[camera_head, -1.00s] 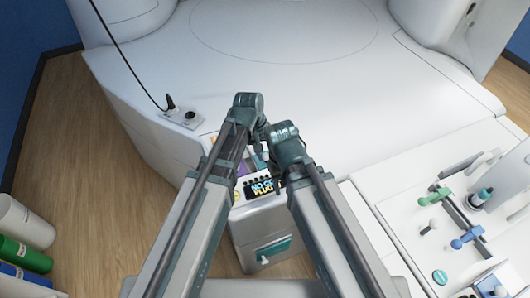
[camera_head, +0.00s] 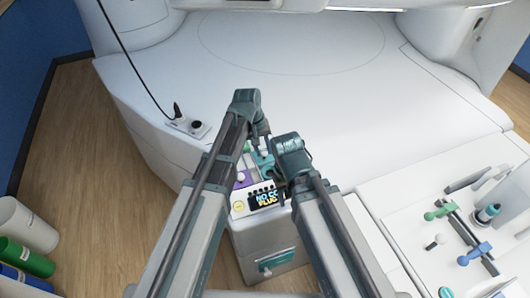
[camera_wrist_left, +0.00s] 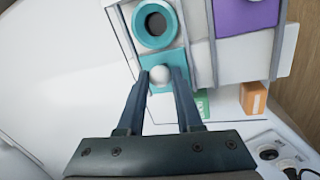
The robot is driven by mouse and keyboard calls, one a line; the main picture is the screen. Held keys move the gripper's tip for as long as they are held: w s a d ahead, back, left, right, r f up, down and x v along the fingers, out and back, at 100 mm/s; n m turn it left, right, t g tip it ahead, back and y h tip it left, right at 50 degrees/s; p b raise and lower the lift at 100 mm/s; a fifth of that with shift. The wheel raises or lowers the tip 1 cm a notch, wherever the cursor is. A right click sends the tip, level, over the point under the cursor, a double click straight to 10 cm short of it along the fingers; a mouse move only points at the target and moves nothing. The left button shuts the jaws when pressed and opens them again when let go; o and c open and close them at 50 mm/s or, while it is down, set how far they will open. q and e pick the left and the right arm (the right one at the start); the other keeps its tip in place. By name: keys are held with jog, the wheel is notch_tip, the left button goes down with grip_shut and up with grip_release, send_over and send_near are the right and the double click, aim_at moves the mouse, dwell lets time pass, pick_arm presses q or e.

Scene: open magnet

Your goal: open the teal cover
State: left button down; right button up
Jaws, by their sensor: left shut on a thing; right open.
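The teal cover (camera_wrist_left: 150,63) shows in the left wrist view as a small teal slab with a round white knob (camera_wrist_left: 160,76). My left gripper (camera_wrist_left: 160,72) is shut on this knob, one finger on each side. Just above the slab in the picture is a teal-rimmed round dark opening (camera_wrist_left: 155,22). In the head view, teal parts (camera_head: 265,161) show on the small white console, between my two grippers. My left gripper (camera_head: 264,143) reaches down there, its fingertips partly hidden. My right gripper (camera_head: 280,185) is open, over the right side of the console beside its display.
The console's display (camera_head: 266,199) reads partly "PLUG". A purple part (camera_head: 243,179) with a white knob lies left of the teal. A teal-marked drawer (camera_head: 277,261) is on the front. A side table with green and blue handles (camera_head: 439,211) stands right. A large white bed lies behind.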

aim_at(256, 159)
pick_arm(q)
jog(key=c, duration=0.6)
grip_release()
jog(key=shift+r, duration=0.1)
jog(key=a+r+p, duration=0.1)
jog(key=r+p, duration=0.8)
jog(key=a+r+p, duration=0.1)
jog(key=r+p, duration=0.3)
jog(key=shift+s+a+r, duration=0.2)
jog(key=shift+s+a, duration=0.1)
jog(key=s+f+m+y+b, duration=0.1)
jog(key=s+m, duration=0.1)
jog(key=s, duration=0.4)
jog(key=s+f+m+y+b, duration=0.1)
jog(key=s+f+m+b, duration=0.1)
jog(key=s, duration=0.4)
jog(key=s+f+m+y+b, duration=0.1)
jog(key=s+f+m, duration=0.1)
jog(key=s, duration=0.3)
jog(key=shift+s+a+f+g+y, duration=0.1)
jog(key=shift+s+a+g+y, duration=0.2)
jog(key=shift+s+a, duration=0.1)
